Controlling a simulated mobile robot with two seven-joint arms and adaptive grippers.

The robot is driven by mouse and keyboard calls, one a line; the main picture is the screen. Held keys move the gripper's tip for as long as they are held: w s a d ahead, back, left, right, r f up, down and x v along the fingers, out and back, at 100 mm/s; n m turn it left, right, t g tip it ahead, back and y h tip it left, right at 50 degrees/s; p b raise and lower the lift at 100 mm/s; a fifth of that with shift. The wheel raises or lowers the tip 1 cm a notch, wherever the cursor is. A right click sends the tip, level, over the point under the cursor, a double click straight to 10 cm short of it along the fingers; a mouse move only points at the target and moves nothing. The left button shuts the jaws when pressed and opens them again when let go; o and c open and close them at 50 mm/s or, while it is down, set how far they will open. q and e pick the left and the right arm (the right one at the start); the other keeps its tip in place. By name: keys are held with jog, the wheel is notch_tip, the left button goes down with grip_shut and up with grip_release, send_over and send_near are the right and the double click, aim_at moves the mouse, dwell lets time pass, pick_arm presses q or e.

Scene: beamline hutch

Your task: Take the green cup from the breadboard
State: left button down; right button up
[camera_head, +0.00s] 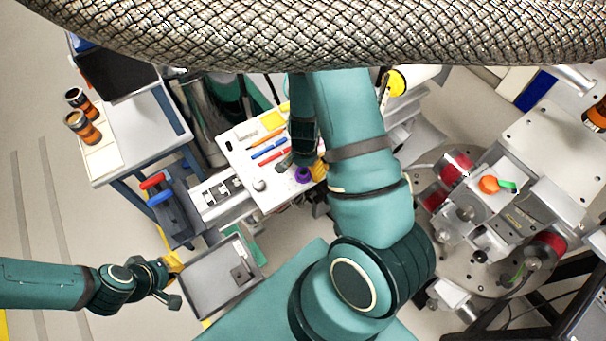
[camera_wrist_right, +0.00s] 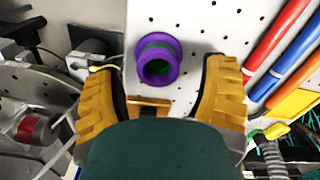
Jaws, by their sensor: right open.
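The white perforated breadboard (camera_head: 240,160) is near the middle of the head view and fills the back of the right wrist view (camera_wrist_right: 205,25). A small round cup-like piece with purple rims (camera_head: 303,175) stands near its edge. In the right wrist view this piece (camera_wrist_right: 158,72) shows a green band between the purple rims and a hollow top. No wholly green cup shows. My right gripper (camera_wrist_right: 160,95) is open, its yellow fingers on either side of the piece and apart from it. My left gripper (camera_head: 170,280) is beside a grey tray; its jaw opening is unclear.
Red (camera_wrist_right: 278,40), blue (camera_wrist_right: 288,72) and orange (camera_wrist_right: 297,97) bars lie on the breadboard beside the right finger. The grey tray (camera_head: 205,285) is at lower left. A side table (camera_head: 140,135) holds two dark-and-orange jars. A round instrument stage (camera_head: 440,255) stands at right.

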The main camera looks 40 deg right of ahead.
jog(key=shift+f, duration=0.7)
grip_shut()
